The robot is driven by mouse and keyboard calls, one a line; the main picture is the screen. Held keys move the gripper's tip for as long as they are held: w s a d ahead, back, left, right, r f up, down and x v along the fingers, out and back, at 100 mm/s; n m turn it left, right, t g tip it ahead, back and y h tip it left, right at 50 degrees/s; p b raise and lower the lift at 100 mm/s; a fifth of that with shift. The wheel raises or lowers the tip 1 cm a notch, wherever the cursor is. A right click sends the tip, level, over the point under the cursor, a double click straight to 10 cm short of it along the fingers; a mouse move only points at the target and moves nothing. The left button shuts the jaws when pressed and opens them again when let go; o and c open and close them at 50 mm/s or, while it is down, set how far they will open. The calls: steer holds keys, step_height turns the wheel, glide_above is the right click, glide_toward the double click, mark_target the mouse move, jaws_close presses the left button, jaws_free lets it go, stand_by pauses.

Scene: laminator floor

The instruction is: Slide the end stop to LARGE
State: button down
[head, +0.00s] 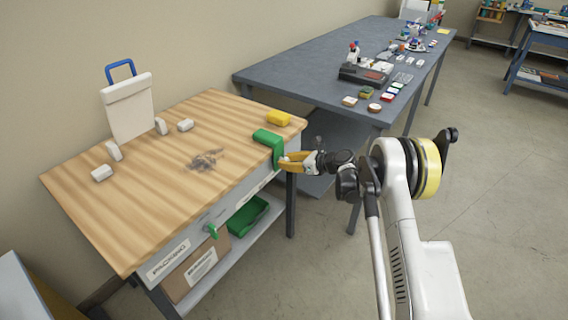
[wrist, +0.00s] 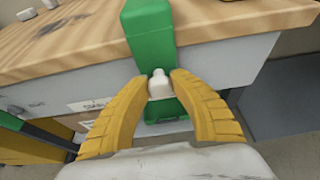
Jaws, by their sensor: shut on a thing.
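The green end stop (head: 270,143) hangs over the front edge of the wooden bench top, near its right end. In the wrist view the end stop (wrist: 148,28) runs down over the front face, with a small white knob (wrist: 159,86) sticking out. My gripper (head: 286,162) has yellow fingers closed around this knob; the fingertips (wrist: 161,82) sit on either side of it, against the green part. A label strip on the bench front shows partly at left in the wrist view; its words are too small to read surely.
A yellow block (head: 279,118) lies just behind the end stop. White blocks (head: 102,173) and an upright white panel (head: 128,107) stand at the bench's left. A green handle (head: 212,231) sticks out of the front. A grey table (head: 290,75) with many small items stands behind.

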steer(key=shift+w+d+r, duration=0.1)
steer(key=shift+w+r, duration=0.05)
steer(key=c, duration=1.1)
jaws_free()
steer(key=shift+w, duration=0.1)
steer(key=v, duration=1.2)
